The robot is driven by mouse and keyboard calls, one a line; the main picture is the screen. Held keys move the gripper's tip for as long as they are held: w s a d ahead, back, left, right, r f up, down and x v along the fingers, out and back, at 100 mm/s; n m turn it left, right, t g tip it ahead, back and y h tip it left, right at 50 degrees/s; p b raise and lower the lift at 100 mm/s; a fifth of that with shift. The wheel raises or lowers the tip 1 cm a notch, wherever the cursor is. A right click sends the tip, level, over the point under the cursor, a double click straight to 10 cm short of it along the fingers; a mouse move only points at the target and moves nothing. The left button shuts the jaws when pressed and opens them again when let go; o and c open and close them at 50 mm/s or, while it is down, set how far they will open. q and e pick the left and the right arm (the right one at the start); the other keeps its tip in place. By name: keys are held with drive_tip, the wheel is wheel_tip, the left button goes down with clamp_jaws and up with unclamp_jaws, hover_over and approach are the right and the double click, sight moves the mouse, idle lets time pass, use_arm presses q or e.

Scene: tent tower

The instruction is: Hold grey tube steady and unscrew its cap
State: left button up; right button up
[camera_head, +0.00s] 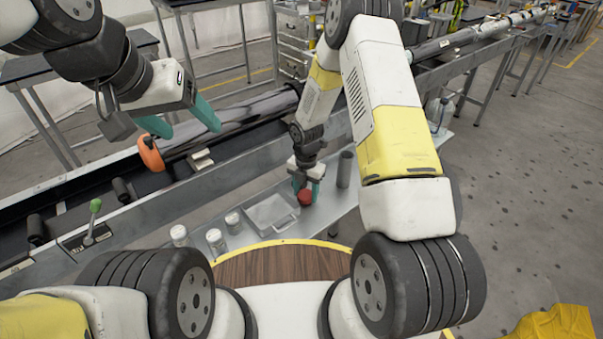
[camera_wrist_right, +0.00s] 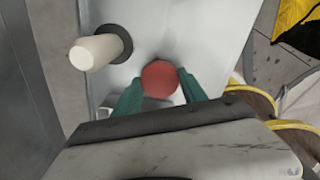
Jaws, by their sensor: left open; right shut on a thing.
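A long grey tube (camera_head: 235,122) lies in the dark trough of the conveyor, with an orange ring-shaped piece (camera_head: 151,154) at its near left end. My left gripper (camera_head: 191,130) is open and empty above that end, its teal fingers apart, one close to the orange piece; I cannot tell if they touch. My right gripper (camera_head: 307,190) is shut on a round red object (camera_head: 306,197) over the metal shelf. The red object sits between the teal fingers in the wrist view (camera_wrist_right: 160,80). A small grey cylinder (camera_head: 345,169) stands upright to its right.
On the metal shelf (camera_head: 262,235) stand a clear square tray (camera_head: 271,214) and several white-lidded jars (camera_head: 216,241). In the wrist view, the small cylinder has a cream end (camera_wrist_right: 95,52). A green-knobbed lever (camera_head: 95,208) rises at the left rail. A clear bottle (camera_head: 440,112) stands farther right.

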drive_tip(key=shift+f, duration=0.65)
drive_tip(key=shift+f, duration=0.1)
drive_tip(key=o, duration=1.5)
drive_tip(key=shift+o, duration=0.2)
